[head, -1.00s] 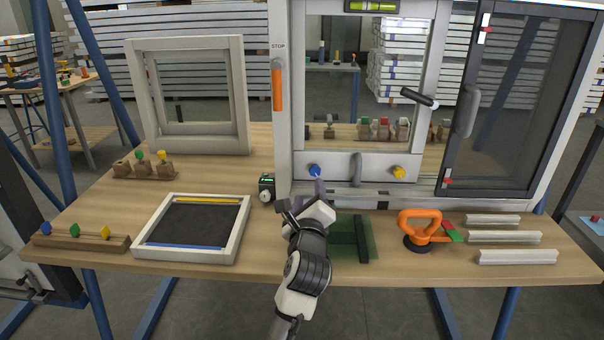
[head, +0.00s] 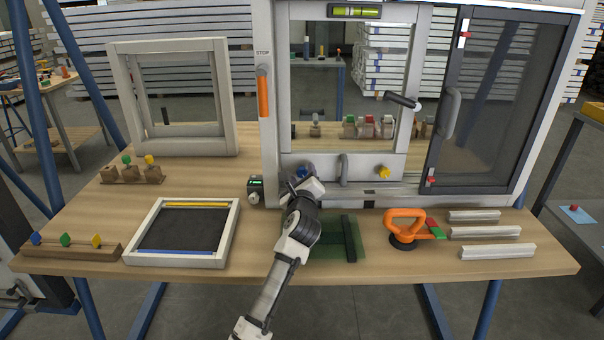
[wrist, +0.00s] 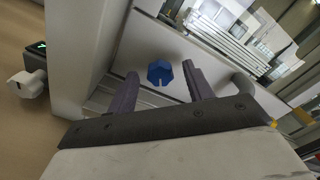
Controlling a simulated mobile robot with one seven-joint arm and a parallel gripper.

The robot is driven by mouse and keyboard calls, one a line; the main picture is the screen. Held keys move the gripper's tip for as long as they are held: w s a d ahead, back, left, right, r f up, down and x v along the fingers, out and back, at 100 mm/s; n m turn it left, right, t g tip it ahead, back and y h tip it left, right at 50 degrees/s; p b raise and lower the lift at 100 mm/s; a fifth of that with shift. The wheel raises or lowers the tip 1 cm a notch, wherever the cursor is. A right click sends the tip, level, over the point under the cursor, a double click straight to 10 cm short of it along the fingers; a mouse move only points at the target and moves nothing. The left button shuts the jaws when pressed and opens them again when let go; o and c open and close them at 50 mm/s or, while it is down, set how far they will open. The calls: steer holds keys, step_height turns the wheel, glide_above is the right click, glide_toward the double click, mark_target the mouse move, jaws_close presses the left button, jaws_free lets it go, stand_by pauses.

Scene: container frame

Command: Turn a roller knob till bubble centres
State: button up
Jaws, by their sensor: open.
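A white frame with two roller knobs on its lower rail stands at the back of the bench. The blue knob (wrist: 160,73) is a slotted blue disc on the rail. In the head view it is mostly hidden behind my gripper (head: 303,180). In the wrist view my open gripper (wrist: 160,69) has one finger on each side of the blue knob, with gaps showing. The yellow knob (head: 384,171) sits on the same rail to the right. The green spirit level (head: 355,11) is on the top rail; its bubble is too small to judge exactly.
A grey handle (head: 345,170) stands on the rail right of my gripper. A small dial device (head: 255,190) sits to the left. An orange suction lifter (head: 405,228) and white profiles (head: 490,232) lie to the right. A dark tray (head: 185,230) lies at left.

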steer(key=shift+w, duration=0.4)
steer(key=c, duration=1)
steer(key=shift+o, duration=0.2)
steer(key=shift+n, duration=0.3)
steer(key=n, duration=1)
steer(key=shift+b, duration=0.3)
steer(key=n, duration=0.4)
steer(key=shift+f, duration=0.1)
